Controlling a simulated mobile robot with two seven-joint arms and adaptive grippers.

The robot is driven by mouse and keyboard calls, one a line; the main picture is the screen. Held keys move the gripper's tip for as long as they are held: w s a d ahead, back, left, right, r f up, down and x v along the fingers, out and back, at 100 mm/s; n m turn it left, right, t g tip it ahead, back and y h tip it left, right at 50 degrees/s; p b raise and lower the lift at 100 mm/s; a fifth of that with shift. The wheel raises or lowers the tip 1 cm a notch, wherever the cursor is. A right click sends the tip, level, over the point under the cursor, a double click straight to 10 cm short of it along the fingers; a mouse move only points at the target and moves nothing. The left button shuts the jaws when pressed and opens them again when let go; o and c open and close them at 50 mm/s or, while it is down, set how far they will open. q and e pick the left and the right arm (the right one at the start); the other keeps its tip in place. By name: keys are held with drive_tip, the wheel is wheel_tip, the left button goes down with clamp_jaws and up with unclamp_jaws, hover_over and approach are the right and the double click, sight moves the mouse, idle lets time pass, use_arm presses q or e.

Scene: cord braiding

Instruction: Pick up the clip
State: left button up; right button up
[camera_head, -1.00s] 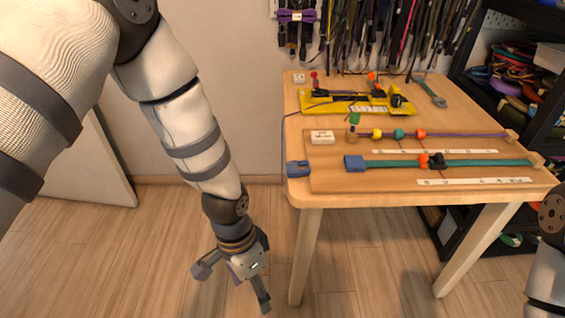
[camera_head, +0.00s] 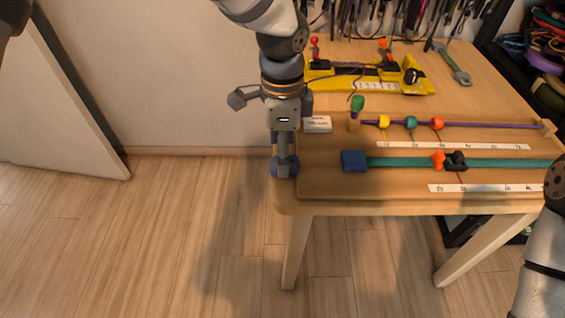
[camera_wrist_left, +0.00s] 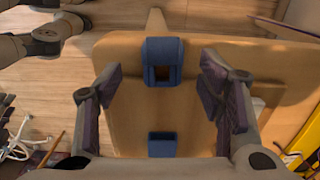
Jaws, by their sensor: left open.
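The blue clip (camera_head: 284,167) lies at the table's front left corner, partly hidden by my left gripper (camera_head: 277,135) in the head view. In the left wrist view the clip (camera_wrist_left: 161,52) is a blue piece with a square opening, ahead of the fingers near the table edge. My left gripper (camera_wrist_left: 165,95) is open and points down, with one finger on each side of the view and nothing between them. I cannot tell how high the fingers are above the clip. My right gripper is out of view.
A blue block (camera_head: 353,161) ends the teal cord (camera_head: 400,162) on the wooden board (camera_head: 330,185); it also shows in the left wrist view (camera_wrist_left: 162,145). A white label block (camera_head: 317,124) and a yellow fixture (camera_head: 350,80) stand behind. Left of the table is open floor.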

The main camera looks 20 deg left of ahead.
use_arm(q)
wheel_tip(320, 180, down, 3)
drive_tip(key=shift+w+a+f, duration=0.1)
drive_tip(key=shift+f, duration=0.1)
drive_tip(key=c, duration=0.8)
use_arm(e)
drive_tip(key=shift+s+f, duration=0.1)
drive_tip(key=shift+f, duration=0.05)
use_arm(q)
drive_tip(key=shift+c, duration=0.2)
